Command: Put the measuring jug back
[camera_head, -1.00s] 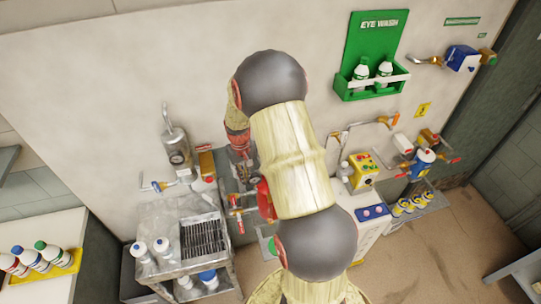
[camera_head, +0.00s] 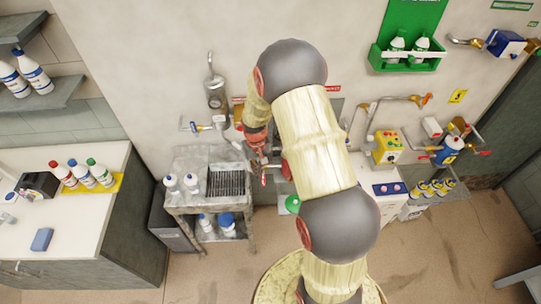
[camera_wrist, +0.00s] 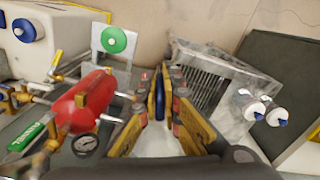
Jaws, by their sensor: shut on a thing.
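My gripper (camera_wrist: 158,95) is shut in the wrist view. A narrow blue part, seemingly the handle of the measuring jug (camera_wrist: 159,100), is between its yellow-and-black fingers. A pale body shows below it, mostly hidden by the fingers and wrist. In the camera_head view my arm hides most of the gripper and I cannot make out the jug clearly. The gripper is near the wall, beside the steel sink stand with a grooved drainer (camera_head: 227,183). That drainer is right of the fingers in the wrist view (camera_wrist: 200,78).
White bottles (camera_head: 181,183) stand on the stand's left side. A red cylinder with a gauge (camera_wrist: 88,100) is close left of the fingers. A counter (camera_head: 85,220) with bottles on a yellow tray (camera_head: 117,186) is at left. Pipes and valves line the wall. Floor is clear in front.

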